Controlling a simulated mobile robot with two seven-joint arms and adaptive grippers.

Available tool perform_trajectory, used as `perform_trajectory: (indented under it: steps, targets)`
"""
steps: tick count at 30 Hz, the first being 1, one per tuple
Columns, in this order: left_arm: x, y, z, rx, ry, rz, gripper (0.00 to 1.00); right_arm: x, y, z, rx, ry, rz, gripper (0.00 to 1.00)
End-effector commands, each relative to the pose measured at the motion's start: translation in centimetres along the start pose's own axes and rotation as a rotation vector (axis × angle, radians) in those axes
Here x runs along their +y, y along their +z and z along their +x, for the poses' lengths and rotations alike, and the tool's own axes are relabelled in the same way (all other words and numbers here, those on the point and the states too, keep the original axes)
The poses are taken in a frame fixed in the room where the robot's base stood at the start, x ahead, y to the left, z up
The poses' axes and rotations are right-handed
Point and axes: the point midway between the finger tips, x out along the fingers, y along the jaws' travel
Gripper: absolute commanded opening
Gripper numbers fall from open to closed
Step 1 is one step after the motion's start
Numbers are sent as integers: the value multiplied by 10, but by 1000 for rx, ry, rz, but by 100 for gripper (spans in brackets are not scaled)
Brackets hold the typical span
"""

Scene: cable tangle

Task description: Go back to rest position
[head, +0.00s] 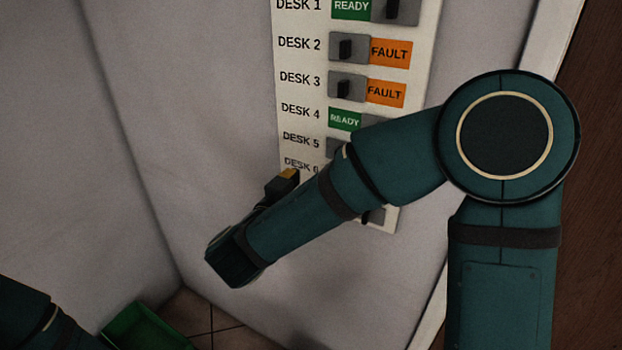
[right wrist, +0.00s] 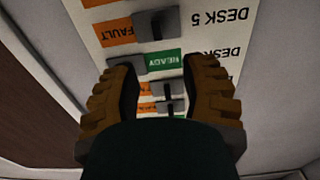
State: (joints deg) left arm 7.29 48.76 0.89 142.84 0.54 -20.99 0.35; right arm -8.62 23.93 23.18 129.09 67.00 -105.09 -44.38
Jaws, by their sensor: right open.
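My right gripper (head: 284,184) is in front of the lower left part of a white panel (head: 300,62) in the head view, beside the DESK 6 label. In the right wrist view its two brown fingers (right wrist: 163,64) are spread apart with nothing held between them. The panel appears upside down between and beyond the fingers. Whether the gripper touches the panel cannot be told. My left arm (head: 38,318) shows only at the lower left corner of the head view; its gripper is outside the picture.
DESK 1 and DESK 4 (head: 345,118) show green READY; DESK 2 (head: 390,53) and DESK 3 (head: 386,93) show orange FAULT. DESK 5 (right wrist: 118,31) shows FAULT in the wrist view. A green bin (head: 145,326) sits on the tiled floor. Grey walls surround the panel.

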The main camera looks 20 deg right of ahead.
Motion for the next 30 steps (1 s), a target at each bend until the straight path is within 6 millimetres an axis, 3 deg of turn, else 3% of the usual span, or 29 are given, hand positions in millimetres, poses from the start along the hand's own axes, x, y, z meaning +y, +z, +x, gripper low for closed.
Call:
perform_trajectory:
  steps: [10, 14, 17, 20, 23, 26, 30]
  targets:
    - [0, 0, 0, 0, 0, 0, 44, -1, 1, 1, -2, -4, 0, 44]
    - [0, 0, 0, 0, 0, 0, 44, -13, 23, 8, -33, -76, 7, 44]
    - [0, 0, 0, 0, 0, 0, 44, -32, 64, 16, -108, -211, 17, 44]
    - [0, 0, 0, 0, 0, 0, 44, -52, 124, 16, -243, -388, 22, 44]
    - [0, 0, 0, 0, 0, 0, 44, -62, 190, 4, -425, -547, 13, 44]
    - [0, 0, 0, 0, 0, 0, 44, -56, 254, -20, -641, -675, -15, 44]
    - [0, 0, 0, 0, 0, 0, 44, -26, 331, -66, -966, -792, -79, 44]
